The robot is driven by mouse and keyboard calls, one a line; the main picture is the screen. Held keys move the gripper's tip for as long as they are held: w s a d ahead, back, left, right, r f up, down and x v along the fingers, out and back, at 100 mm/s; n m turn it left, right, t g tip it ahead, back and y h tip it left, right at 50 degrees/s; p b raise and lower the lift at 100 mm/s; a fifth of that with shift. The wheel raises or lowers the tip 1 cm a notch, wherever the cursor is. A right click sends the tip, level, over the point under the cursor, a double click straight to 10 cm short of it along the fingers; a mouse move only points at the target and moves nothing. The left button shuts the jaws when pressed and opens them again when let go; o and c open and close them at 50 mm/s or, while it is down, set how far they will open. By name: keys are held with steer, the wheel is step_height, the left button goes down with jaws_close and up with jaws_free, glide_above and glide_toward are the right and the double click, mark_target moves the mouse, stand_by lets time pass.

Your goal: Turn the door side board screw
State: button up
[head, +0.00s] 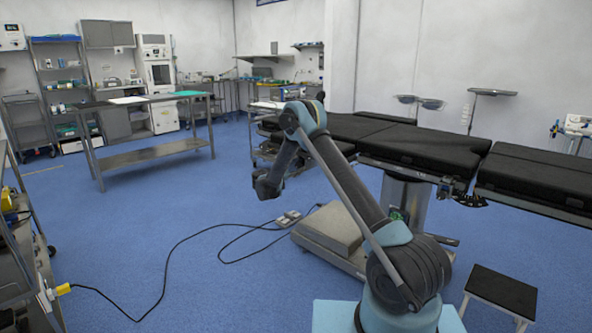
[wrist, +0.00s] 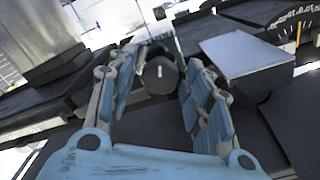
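My gripper (wrist: 166,62) fills the lower middle of the wrist view, with its two blue-grey fingers spread apart. A dark rounded knob with a small light mark (wrist: 160,75) shows between the fingertips; it may be the side board screw. I cannot tell whether the fingers touch it. The operating table (head: 410,143) with black pads stands at the right in the head view. My arm (head: 345,190) rises in front of it and bends down at its far end. The gripper's fingers cannot be made out in the head view, and no screw is recognisable there.
A grey box-like part (wrist: 246,55) lies right of the fingers in the wrist view. In the head view, a black-topped step stool (head: 502,290) stands at the lower right. A black cable (head: 165,275) crosses the blue floor. A steel table (head: 150,152) stands at the left.

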steer(key=shift+s+r, duration=0.1)
steer(key=v, duration=1.1)
steer(key=shift+s+a, duration=0.25)
steer(key=shift+a, duration=0.05)
